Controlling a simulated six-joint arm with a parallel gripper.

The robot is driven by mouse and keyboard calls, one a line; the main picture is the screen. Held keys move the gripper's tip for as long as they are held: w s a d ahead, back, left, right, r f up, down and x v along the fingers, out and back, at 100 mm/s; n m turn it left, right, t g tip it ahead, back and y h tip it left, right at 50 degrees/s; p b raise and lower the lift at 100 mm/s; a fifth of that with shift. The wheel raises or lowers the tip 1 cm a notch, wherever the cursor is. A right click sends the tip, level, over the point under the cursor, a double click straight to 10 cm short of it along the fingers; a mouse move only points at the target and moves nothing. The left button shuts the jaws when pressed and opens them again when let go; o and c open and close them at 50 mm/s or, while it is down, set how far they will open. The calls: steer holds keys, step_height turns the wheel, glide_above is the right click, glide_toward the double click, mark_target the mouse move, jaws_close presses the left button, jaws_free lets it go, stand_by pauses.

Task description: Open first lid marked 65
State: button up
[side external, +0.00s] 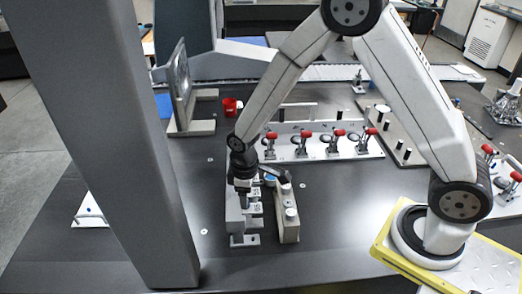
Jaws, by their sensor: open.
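My gripper (245,201) points straight down over a small grey fixture (244,239) near the middle front of the dark table. Its jaws are open, with the fingertips close to the top of the fixture. Small pale pieces with dark marks (256,208) show just right of the fingertips. They may be the lids, but the marks are too small to read as 65. I cannot tell whether the fingers touch anything. The gripper and wrist hide part of the fixture.
A beige block (288,217) with round knobs stands close to the right of the fixture. Behind is a plate (300,155) with several red-handled clamps. A red cup (231,106) stands further back. A thick grey column (110,130) rises at left.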

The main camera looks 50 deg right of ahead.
mark_target(252, 206)
steer(key=shift+f, duration=1.15)
jaws_close()
stand_by(0.7)
